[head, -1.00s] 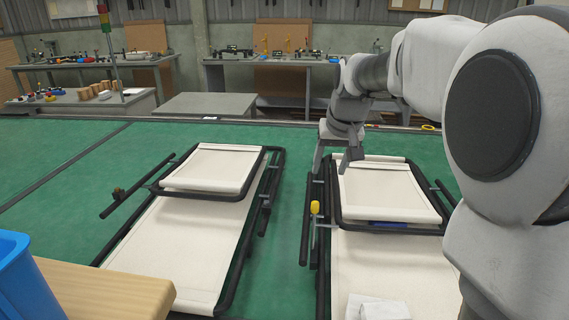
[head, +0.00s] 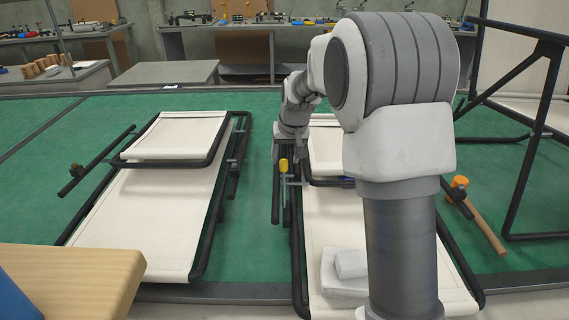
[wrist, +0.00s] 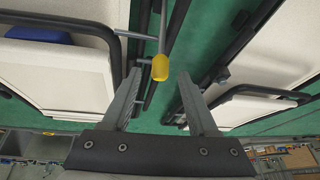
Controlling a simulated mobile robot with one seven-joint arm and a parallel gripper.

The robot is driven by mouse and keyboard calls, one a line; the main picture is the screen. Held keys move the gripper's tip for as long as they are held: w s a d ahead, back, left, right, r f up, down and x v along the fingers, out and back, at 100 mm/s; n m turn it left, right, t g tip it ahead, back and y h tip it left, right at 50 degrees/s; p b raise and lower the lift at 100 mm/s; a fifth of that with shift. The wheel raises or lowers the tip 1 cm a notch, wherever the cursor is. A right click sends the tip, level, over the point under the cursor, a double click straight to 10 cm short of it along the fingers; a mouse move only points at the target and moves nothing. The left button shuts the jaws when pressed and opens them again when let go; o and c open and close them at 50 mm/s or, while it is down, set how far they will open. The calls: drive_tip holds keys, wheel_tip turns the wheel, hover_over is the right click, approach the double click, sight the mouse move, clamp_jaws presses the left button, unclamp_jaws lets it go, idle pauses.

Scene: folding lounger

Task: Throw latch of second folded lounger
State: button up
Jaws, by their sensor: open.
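The folded lounger on the right (head: 335,225) has cream fabric and a black frame. Its latch is a thin grey lever with a yellow knob (head: 284,165) on the frame's left side. The yellow knob also shows in the wrist view (wrist: 160,68), ahead of and between my finger ends. My gripper (head: 288,154) is open and empty, just behind the knob in the head view. Its fingers (wrist: 159,84) spread either side of the knob's line in the wrist view; I see no contact. My arm hides much of this lounger. Another folded lounger (head: 150,220) lies on the left.
White folded cloth (head: 340,272) lies on the right lounger's near end. An unfolded black frame (head: 535,140) stands at far right, near an orange knob (head: 459,182) and wooden handle (head: 487,228). A wooden tabletop (head: 75,280) fills the near left. Green floor shows between the loungers.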

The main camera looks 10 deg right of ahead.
drive_tip(key=shift+x, duration=1.15)
clamp_jaws()
idle(0.6)
